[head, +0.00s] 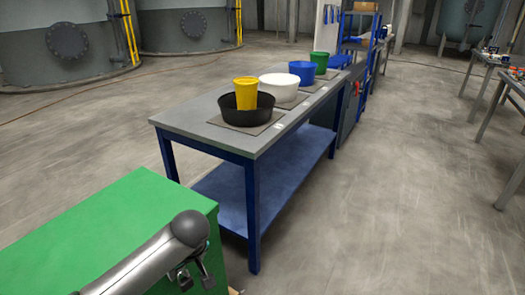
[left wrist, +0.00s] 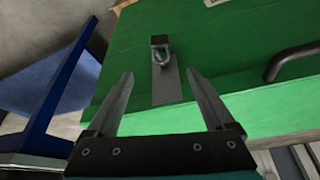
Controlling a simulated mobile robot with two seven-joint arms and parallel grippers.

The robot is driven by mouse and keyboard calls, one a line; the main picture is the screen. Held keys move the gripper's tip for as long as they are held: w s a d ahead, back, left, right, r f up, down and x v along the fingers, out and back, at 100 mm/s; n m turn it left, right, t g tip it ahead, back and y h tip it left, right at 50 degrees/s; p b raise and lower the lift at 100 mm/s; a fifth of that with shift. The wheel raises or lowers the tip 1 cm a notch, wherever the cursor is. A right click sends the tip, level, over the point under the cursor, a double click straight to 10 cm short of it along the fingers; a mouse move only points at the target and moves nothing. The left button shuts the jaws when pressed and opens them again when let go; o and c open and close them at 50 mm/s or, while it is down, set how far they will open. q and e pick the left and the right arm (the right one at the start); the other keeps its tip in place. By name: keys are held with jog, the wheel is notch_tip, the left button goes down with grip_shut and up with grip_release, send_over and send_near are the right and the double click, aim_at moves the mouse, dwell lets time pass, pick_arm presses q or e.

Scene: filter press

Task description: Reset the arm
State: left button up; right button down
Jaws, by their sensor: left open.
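My left arm comes in from the lower left of the head view and reaches over a green box or chest (head: 120,215). My left gripper (left wrist: 159,74) shows in the left wrist view with its two fingers spread apart and nothing between them. Past the fingertips is the green box's face (left wrist: 225,50), with a grey metal hasp plate (left wrist: 166,84) and a small padlock-like fitting (left wrist: 160,44). The fingers lie to either side of the plate in the picture; I cannot tell whether they touch the box. My right gripper is not in view.
A dark handle (left wrist: 290,62) is on the green box. A grey-topped blue table (head: 190,118) carries a black basin (head: 237,112), yellow bucket (head: 245,93), white tub (head: 278,88), blue bucket (head: 302,72) and green bucket (head: 320,62). Open floor (head: 400,190) lies right of the table.

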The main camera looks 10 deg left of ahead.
pick_arm(q)
jog(key=s+a+f+m+h+p, duration=0.1)
jog(key=s+f+m, duration=0.25)
jog(key=f, duration=0.65)
jog(key=s+f+m+h, duration=0.1)
jog(key=s+f+m, duration=0.3)
jog(key=f, duration=0.6)
jog(key=s+f+m, duration=0.1)
jog(key=s+f, duration=0.3)
jog(key=s, duration=0.4)
jog(key=s+d+f+m, duration=0.1)
jog(key=s+f, duration=0.3)
jog(key=s, duration=0.4)
jog(key=s+d+f+m+p, duration=0.1)
jog(key=s+f+m, duration=0.2)
jog(key=s, duration=0.6)
jog(key=shift+f+h, duration=0.4)
jog(key=shift+f, duration=0.35)
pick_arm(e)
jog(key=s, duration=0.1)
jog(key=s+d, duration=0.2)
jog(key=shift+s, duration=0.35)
pick_arm(q)
jog(key=shift+d, duration=0.1)
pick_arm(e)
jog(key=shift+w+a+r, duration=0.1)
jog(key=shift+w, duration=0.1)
